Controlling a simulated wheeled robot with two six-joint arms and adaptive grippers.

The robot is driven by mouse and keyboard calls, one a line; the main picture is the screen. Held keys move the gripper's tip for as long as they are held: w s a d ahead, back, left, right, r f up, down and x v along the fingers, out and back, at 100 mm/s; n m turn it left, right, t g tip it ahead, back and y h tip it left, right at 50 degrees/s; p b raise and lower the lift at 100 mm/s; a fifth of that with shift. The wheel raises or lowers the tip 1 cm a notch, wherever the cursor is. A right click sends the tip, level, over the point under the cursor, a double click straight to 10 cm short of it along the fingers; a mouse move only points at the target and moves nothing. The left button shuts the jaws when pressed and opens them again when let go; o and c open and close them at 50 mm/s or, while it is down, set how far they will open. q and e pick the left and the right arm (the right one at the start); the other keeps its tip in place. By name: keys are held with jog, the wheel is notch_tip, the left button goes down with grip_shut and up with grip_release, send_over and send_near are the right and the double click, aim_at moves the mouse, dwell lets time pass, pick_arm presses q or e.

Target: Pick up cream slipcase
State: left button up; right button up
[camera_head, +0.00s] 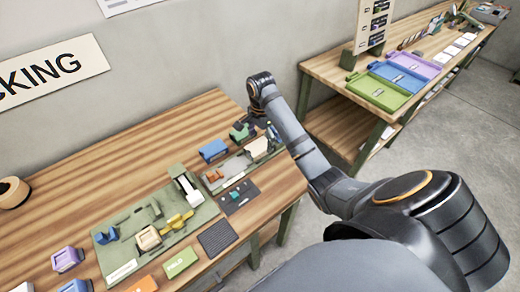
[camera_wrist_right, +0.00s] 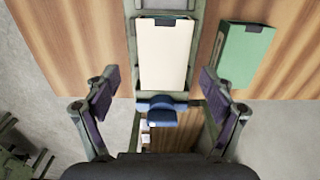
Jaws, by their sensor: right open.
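The cream slipcase (camera_wrist_right: 164,52) stands in a narrow green-grey holder in the right wrist view, ahead of my fingers and between their lines. It also shows in the head view (camera_head: 258,149) at the far right end of the wooden table, beside my right gripper (camera_head: 268,132). In the right wrist view my right gripper (camera_wrist_right: 160,84) is open, its two fingers wide apart with no object gripped. The slipcase's lower sides are hidden. My left gripper is not in view.
A green box (camera_wrist_right: 243,55) stands just right of the slipcase in the right wrist view. A blue piece (camera_wrist_right: 160,108) sits at the holder's near end. In the head view, a blue box (camera_head: 213,150) stands left of the holder. A second table bears coloured trays (camera_head: 400,77).

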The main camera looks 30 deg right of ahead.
aim_at(260, 146)
jog(key=f, duration=0.1)
jog(key=f+b, duration=0.1)
jog(key=f, duration=0.1)
jog(key=shift+w+a+f, duration=0.15)
jog(key=shift+w+f, duration=0.05)
jog(key=shift+f, duration=0.1)
jog(key=shift+w+f, duration=0.1)
jog(key=shift+f, duration=0.05)
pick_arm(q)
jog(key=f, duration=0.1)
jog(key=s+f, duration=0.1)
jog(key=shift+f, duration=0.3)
pick_arm(e)
jog(key=c, duration=1.2)
jog(key=shift+c, duration=0.2)
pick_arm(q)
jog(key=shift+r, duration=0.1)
pick_arm(e)
jog(key=shift+r, duration=0.25)
